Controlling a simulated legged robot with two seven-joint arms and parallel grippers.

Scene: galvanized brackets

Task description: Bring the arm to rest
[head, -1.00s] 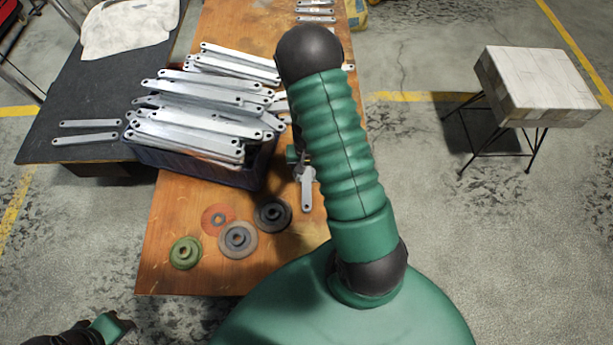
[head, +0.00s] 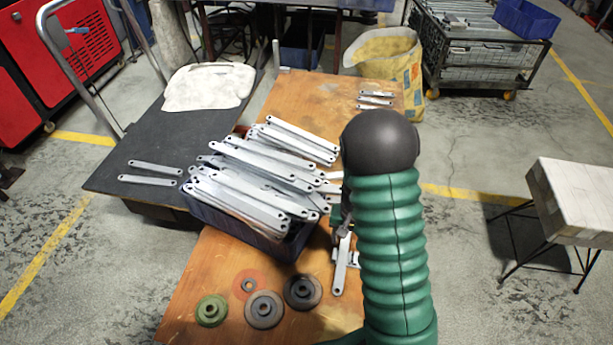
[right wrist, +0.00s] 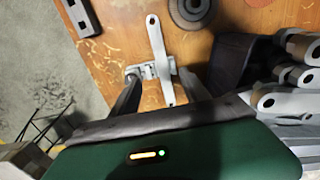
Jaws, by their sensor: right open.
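My right arm (head: 393,260) reaches forward over the right side of the wooden table (head: 305,100). My right gripper (head: 340,215) is mostly hidden behind this arm in the head view. In the right wrist view the right gripper (right wrist: 158,76) is open, its two dark fingers apart. A galvanized bracket (right wrist: 157,40) shows between and beyond the fingers, crossing a second short metal piece (right wrist: 138,70); neither is gripped. The bracket also shows beside my arm in the head view (head: 341,270). My left gripper is out of view.
A dark blue bin (head: 240,232) heaped with brackets (head: 262,175) stands left of my right arm. Several round discs (head: 264,309) lie at the near table edge. Two brackets (head: 150,181) lie on the black cart (head: 120,200). A stool (head: 575,200) stands on the right.

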